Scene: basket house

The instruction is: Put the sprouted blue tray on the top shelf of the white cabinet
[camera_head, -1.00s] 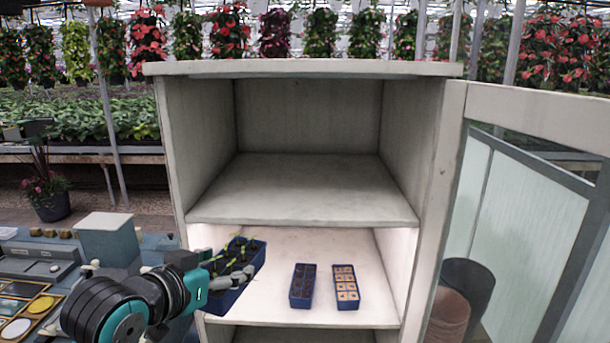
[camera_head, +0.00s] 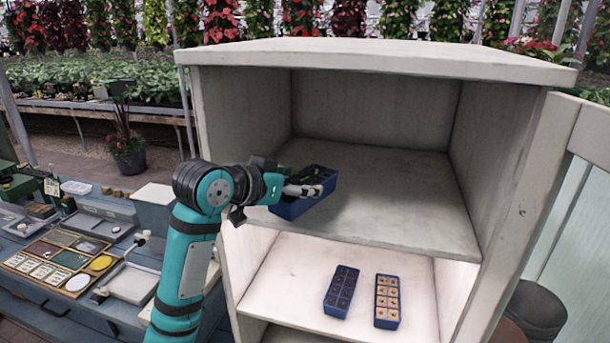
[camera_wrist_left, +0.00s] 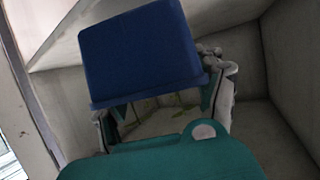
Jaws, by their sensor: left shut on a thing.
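The sprouted blue tray (camera_head: 295,207) is at the front left of the top compartment of the white cabinet (camera_head: 385,50). My left gripper (camera_head: 308,186) is shut on the tray, its fingers across the tray's near side. The head view does not clearly show whether the tray touches the top shelf (camera_head: 400,205). In the left wrist view the blue tray (camera_wrist_left: 140,52) fills the upper middle, with thin green sprouts below it between the fingers (camera_wrist_left: 165,100). My right gripper is not in view.
A tray of dark soil (camera_head: 341,291) and a tray of tan cubes (camera_head: 387,301) stand on the lit shelf below. The top shelf is bare to the right of the held tray. The cabinet's open door (camera_head: 575,160) is at the right. A cluttered workbench (camera_head: 90,260) is at the left.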

